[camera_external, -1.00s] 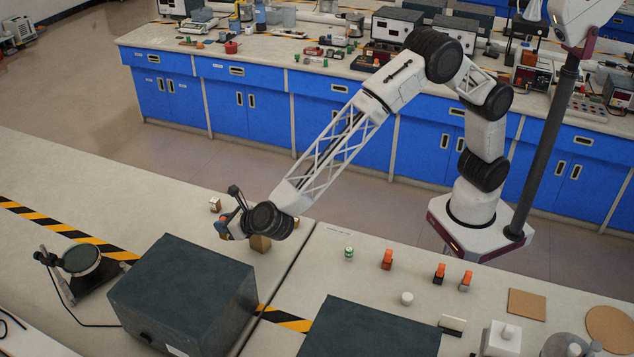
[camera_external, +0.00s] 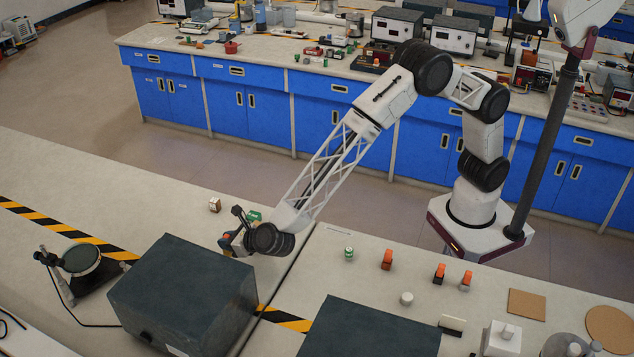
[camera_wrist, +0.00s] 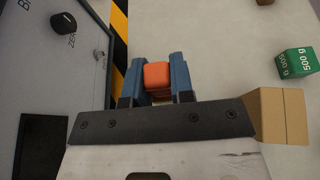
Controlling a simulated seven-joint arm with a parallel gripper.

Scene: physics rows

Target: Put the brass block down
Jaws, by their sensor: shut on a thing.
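My gripper (camera_wrist: 158,82) has its two blue fingers shut on the brass block (camera_wrist: 158,72), whose orange top shows between them. In the external view my gripper (camera_external: 230,243) is low over the bench, just beyond the far edge of the large dark grey box. The held block is mostly covered there. I cannot tell whether its underside touches the bench.
The large grey box (camera_wrist: 48,70) is close on the left. A tan box (camera_wrist: 279,116) and a green 500 g block (camera_wrist: 297,62) are on the right. A small brown-and-white block (camera_external: 215,205) stands farther back. Open bench lies beyond the fingers.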

